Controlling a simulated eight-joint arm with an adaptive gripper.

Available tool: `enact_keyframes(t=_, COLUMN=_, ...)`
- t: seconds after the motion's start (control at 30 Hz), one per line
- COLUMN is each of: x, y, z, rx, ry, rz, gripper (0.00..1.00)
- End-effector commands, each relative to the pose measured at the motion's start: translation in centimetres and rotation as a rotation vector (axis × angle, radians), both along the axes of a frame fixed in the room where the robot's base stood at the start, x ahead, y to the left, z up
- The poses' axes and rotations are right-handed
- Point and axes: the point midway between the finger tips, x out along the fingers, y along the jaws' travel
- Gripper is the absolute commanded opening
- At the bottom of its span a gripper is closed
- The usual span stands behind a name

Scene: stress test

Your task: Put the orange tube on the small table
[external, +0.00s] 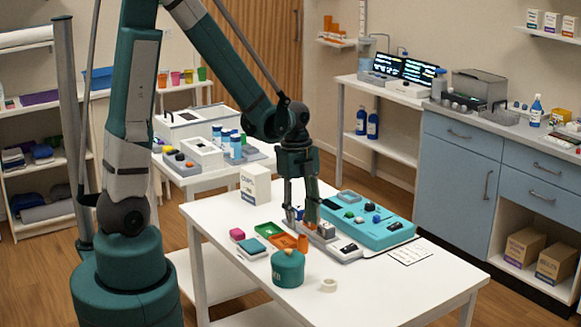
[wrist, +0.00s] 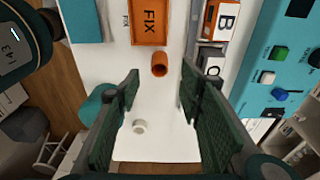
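The orange tube (external: 303,242) stands on the white front table (external: 400,297), beside the orange tray. In the wrist view the tube (wrist: 159,66) shows its round open end, just below the orange tray marked FIX. My gripper (external: 305,222) points down over the table, close to the tube. In the wrist view my gripper (wrist: 160,76) is open, with a dark green finger on each side and nothing held. The tube appears between the fingertips; its exact depth from them is unclear. A second white table (external: 178,178) stands behind at the left.
A teal jar (external: 288,268) and white ring (external: 328,285) stand in front. A teal device (external: 375,222) lies right.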

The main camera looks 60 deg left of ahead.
Motion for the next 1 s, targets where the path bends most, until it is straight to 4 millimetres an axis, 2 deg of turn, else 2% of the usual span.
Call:
enact_keyframes(t=0.27, x=0.0, y=0.0, z=-0.2, rx=0.000, ry=-0.001, rz=0.001, gripper=0.37)
enact_keyframes(t=0.63, x=0.0, y=-0.3, z=-2.5, rx=0.000, ry=-0.001, rz=0.001, gripper=0.37)
enact_keyframes(t=1.0, x=0.0, y=-0.3, z=-2.6, rx=0.000, ry=-0.001, rz=0.001, gripper=0.37)
